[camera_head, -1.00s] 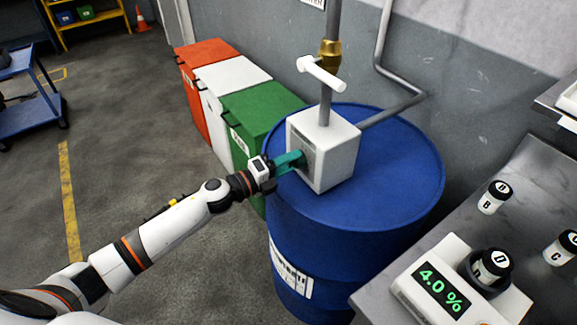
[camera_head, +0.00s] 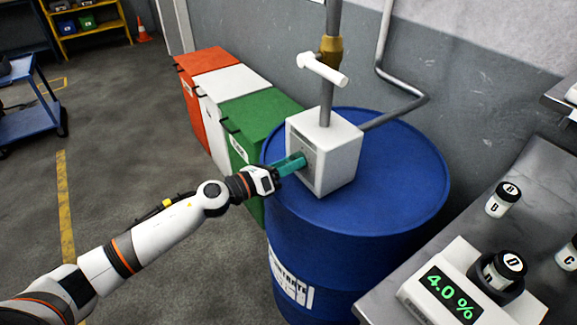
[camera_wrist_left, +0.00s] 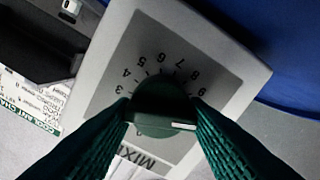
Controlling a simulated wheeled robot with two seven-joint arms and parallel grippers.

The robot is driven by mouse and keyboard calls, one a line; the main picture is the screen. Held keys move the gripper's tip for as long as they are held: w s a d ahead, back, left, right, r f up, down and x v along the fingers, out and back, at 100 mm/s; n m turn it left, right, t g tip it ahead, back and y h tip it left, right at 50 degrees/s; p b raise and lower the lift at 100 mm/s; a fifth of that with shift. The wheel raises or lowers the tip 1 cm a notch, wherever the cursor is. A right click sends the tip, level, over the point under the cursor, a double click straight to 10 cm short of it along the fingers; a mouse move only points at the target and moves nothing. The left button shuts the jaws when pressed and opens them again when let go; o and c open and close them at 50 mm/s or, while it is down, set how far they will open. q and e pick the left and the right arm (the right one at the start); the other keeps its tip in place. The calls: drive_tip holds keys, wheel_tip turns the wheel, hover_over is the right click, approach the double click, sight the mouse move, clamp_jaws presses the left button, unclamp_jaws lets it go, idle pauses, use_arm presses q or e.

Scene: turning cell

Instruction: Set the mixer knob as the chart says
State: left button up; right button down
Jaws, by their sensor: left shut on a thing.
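The white mixer box (camera_head: 336,170) stands on the blue drum, with a pipe and a white T-handle above it. In the left wrist view, the box's grey dial plate (camera_wrist_left: 205,112) carries numbers that appear upside down. My left gripper (camera_head: 296,162) is shut on the dark green mixer knob (camera_wrist_left: 160,98), one finger on each side. A white mark on the knob points to the lower right in the left wrist view; the number there is hidden by a finger. A coolant chart sheet (camera_wrist_left: 45,110) shows partly at the left; its values are unreadable. My right gripper is out of view.
The blue drum (camera_head: 400,185) bears the box. A steel bench (camera_head: 535,180) at the right holds a device reading 4.0 % (camera_head: 451,297) and several lettered bottles. Green, white and red bins stand behind my left arm. Open floor lies to the left.

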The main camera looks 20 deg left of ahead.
use_arm(q)
drive_tip(key=shift+f+m, duration=0.1)
drive_tip(key=shift+m, duration=0.2)
drive_tip(key=o, duration=1)
drive_tip(key=shift+c, duration=0.2)
drive_tip(key=shift+s+a, duration=0.1)
drive_tip(key=shift+s+a, duration=0.2)
drive_tip(key=shift+s, duration=0.05)
drive_tip(key=b+v, duration=0.4)
drive_tip(key=v, duration=0.7)
drive_tip(key=shift+a, duration=0.1)
